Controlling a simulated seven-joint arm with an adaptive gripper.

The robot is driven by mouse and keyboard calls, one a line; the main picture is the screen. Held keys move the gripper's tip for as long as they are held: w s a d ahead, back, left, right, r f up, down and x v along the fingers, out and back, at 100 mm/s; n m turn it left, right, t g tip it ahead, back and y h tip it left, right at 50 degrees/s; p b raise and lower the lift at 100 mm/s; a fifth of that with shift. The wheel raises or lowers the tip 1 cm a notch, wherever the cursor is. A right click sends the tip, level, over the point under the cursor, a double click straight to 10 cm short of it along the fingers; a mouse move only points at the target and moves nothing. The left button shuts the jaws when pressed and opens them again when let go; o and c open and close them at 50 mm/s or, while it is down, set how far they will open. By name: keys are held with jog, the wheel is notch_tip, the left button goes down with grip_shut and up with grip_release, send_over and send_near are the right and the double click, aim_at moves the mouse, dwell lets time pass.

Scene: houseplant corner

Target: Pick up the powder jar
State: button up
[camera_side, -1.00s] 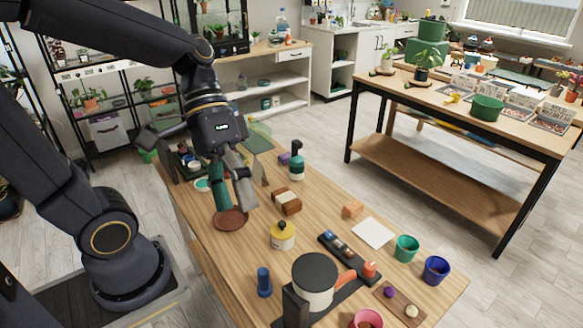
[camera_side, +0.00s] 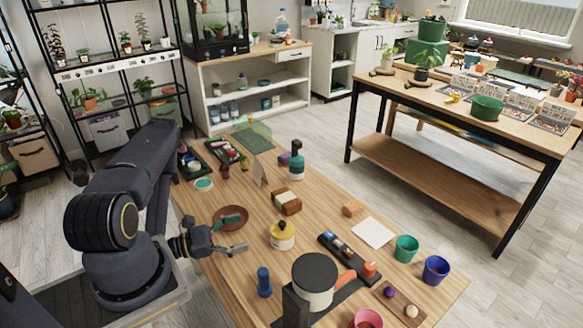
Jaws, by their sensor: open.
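A squat yellow jar (camera_side: 282,240) with a pale band and a dark top stands upright on the wooden table; it looks most like the powder jar, though I cannot read its label. My gripper (camera_side: 243,234) is open and empty, left of this jar and apart from it, with its fingers pointing right towards it.
Brown and white blocks (camera_side: 286,201) lie behind the jar. A black tray (camera_side: 348,258) lies to the right. A teal-capped pump bottle (camera_side: 297,167) stands farther back.

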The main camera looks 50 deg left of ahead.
jog(key=shift+s+d+f+n+y, duration=0.25)
jog(key=shift+s+f+n+y, duration=0.05)
jog(key=shift+s+f+n, duration=0.3)
jog(key=shift+s+d+f+n+y, duration=0.3)
jog(key=shift+s+f+n, duration=0.2)
jog(key=shift+s+f, duration=0.1)
jog(key=shift+w+a, duration=0.1)
jog(key=shift+w, duration=0.2)
send_near(292, 226)
jog(key=x, duration=0.4)
jog(key=shift+w, duration=0.25)
jog(key=shift+f+x, duration=0.15)
jog(key=shift+x, duration=1.2)
jog(key=shift+f+x, duration=0.1)
jog(key=shift+x, duration=1.25)
jog(key=c, duration=1.4)
